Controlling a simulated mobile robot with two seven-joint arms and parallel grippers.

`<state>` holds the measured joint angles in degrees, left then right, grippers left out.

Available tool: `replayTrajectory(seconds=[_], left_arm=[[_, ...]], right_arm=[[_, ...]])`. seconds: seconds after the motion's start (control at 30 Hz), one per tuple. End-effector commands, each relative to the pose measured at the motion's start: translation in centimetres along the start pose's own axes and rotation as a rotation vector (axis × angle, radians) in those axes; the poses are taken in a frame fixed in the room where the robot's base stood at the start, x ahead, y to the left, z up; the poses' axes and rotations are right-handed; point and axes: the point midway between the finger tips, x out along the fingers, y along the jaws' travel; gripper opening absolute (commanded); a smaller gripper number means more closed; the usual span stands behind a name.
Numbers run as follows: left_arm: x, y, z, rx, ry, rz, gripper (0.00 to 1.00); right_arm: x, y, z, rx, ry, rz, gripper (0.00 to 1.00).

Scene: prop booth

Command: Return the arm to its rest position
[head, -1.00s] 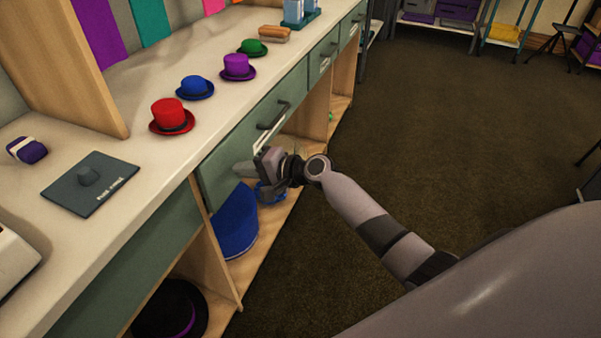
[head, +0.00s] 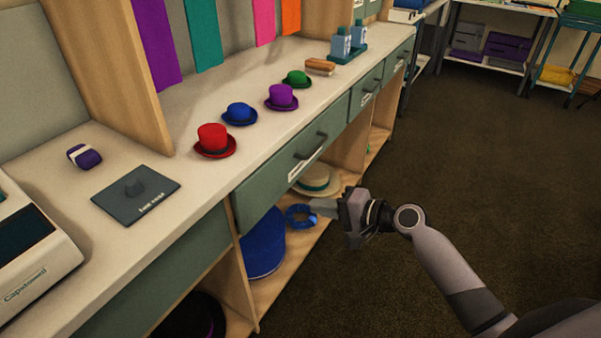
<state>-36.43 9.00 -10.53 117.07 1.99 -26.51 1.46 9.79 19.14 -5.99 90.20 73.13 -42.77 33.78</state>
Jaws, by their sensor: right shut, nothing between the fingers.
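My right arm comes in from the lower right. Its gripper (head: 322,207) is shut and empty, in front of the open shelf under the counter and below the drawer with the dark handle. It stands apart from the drawer front, and in the picture its fingers overlap the shelf near a blue ring-shaped item (head: 299,216). I cannot tell how far the fingers are from that item. The drawer (head: 290,170) looks closed. My left gripper is not in view.
The counter (head: 205,185) holds red (head: 213,140), blue (head: 240,113), purple (head: 281,97) and green (head: 296,79) hats. The shelf below holds a straw-coloured hat (head: 318,181) and a large blue hat (head: 264,245). Open dark floor (head: 480,150) lies to the right.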

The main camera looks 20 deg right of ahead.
Motion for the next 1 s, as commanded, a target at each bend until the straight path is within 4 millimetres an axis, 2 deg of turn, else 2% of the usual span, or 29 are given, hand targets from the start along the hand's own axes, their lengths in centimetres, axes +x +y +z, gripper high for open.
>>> replayTrajectory(seconds=[0.17,0.27,0.37,0.5,0.63,0.8,1.0], left_arm=[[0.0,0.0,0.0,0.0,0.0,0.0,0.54],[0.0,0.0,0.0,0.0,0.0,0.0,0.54],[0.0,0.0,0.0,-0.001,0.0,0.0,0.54],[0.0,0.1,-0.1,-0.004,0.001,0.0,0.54],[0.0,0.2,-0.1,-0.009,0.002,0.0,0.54],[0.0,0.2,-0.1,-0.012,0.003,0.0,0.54],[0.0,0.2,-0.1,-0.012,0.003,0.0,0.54]], right_arm=[[-0.1,0.5,0.3,-0.015,0.003,0.011,0.0],[-0.3,2.6,1.5,-0.081,0.018,0.055,0.0],[-1.1,6.0,3.7,-0.214,0.044,0.131,0.0],[-3.1,10.8,7.2,-0.465,0.077,0.253,0.0],[-5.5,13.9,10.4,-0.706,0.09,0.355,0.0],[-8.8,16.1,13.8,-0.993,0.09,0.463,0.0],[-12.5,16.8,16.9,-1.285,0.07,0.564,0.0]])
